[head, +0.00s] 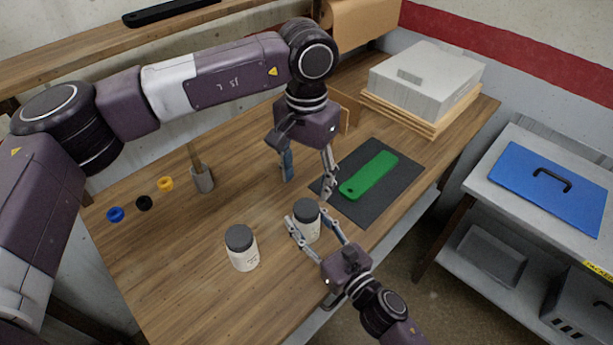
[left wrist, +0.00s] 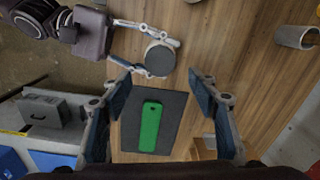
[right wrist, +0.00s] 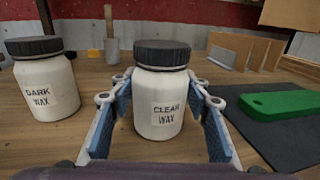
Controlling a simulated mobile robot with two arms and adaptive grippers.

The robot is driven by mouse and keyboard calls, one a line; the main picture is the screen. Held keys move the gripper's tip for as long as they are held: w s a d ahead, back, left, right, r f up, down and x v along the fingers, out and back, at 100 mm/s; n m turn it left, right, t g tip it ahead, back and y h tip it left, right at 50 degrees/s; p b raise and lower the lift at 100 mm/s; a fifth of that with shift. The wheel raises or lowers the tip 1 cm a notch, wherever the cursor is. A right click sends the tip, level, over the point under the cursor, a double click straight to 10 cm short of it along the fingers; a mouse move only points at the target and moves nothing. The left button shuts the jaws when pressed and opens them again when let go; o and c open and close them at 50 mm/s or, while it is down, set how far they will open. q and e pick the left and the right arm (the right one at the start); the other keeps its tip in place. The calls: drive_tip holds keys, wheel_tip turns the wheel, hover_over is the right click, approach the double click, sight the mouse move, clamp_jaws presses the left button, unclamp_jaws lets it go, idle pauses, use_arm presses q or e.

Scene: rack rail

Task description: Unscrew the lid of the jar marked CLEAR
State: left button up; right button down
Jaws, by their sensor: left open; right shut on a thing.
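The jar marked CLEAR WAX is a white jar (right wrist: 158,112) with a dark grey ribbed lid (right wrist: 161,53), upright on the bench. It also shows in the head view (head: 309,231), its lid (head: 306,210) on top. My right gripper (head: 317,232) is shut on the jar's body from the front, below the lid. My left gripper (head: 307,177) is open and empty, pointing down above and behind the jar. In the left wrist view the lid (left wrist: 160,60) lies ahead of the open left fingers (left wrist: 160,85). A similar jar marked DARK WAX (right wrist: 50,92) stands to its left, lid on.
A green bar (head: 368,176) lies on a dark mat (head: 398,187) right of the jar. A metal cup (head: 203,180) and several small coloured rings (head: 144,203) are at the back left. A grey box (head: 425,82) sits on boards at the back right.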

sight(306, 207)
use_arm(q)
drive_tip(key=shift+m, duration=1.1)
drive_tip(key=shift+f, duration=0.25)
wheel_tip(306, 207, down, 8)
drive_tip(key=shift+r, duration=0.25)
drive_tip(key=shift+c, duration=0.3)
